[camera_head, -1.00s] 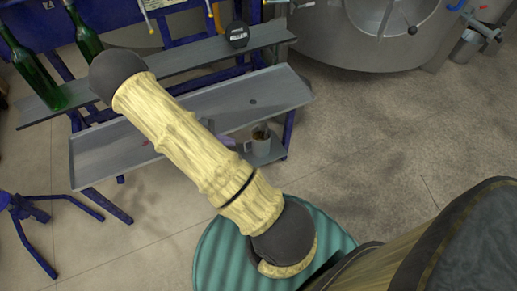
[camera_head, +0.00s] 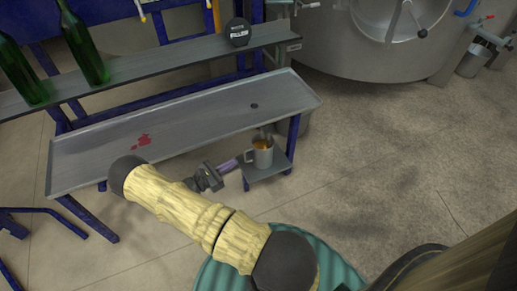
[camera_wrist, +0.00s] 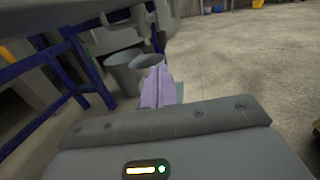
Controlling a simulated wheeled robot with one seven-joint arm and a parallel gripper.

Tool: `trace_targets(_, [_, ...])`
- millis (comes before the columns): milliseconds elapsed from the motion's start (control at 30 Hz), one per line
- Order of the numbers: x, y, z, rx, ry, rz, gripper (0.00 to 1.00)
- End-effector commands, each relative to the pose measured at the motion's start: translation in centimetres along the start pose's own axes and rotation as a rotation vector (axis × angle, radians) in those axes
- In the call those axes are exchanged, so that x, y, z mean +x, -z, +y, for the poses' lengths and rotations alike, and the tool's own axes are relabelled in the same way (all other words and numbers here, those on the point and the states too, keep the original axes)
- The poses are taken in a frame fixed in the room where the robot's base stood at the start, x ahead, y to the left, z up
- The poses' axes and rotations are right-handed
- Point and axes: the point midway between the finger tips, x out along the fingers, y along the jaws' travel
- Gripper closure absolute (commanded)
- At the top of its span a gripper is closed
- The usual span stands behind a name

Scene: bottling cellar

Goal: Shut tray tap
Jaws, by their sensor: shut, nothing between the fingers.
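The grey metal tray (camera_head: 190,122) slopes on blue legs in the head view, with a red stain (camera_head: 143,140) and a dark drain hole near its right end. A small grey spout, seemingly the tray tap (camera_head: 266,132), shows under that end; its handle cannot be made out. A grey mug (camera_head: 262,157) with orange-brown liquid stands below it on a small shelf. My gripper (camera_head: 234,163), with lilac fingers, is shut and empty, just left of the mug and below the tray. The fingers also show in the wrist view (camera_wrist: 157,88).
A grey bucket (camera_wrist: 124,72) stands on the floor ahead in the wrist view. Blue frame legs (camera_wrist: 88,68) are at the left. Green bottles (camera_head: 85,48) and a black round sign (camera_head: 237,32) stand on the upper shelf (camera_head: 165,72).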

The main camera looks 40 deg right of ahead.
Motion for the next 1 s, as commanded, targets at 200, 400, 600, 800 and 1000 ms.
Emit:
trace_targets(200, [1.3,0.1,0.0,0.000,0.003,0.000,1.00])
trace_targets(400, [4.3,0.3,-0.1,0.000,0.005,0.000,1.00])
trace_targets(600, [7.9,0.3,-0.1,0.001,0.006,0.000,1.00])
trace_targets(800, [11.4,0.4,-0.1,0.002,0.006,0.002,1.00])
trace_targets(1000, [13.6,0.2,-0.1,0.002,0.003,0.001,1.00])
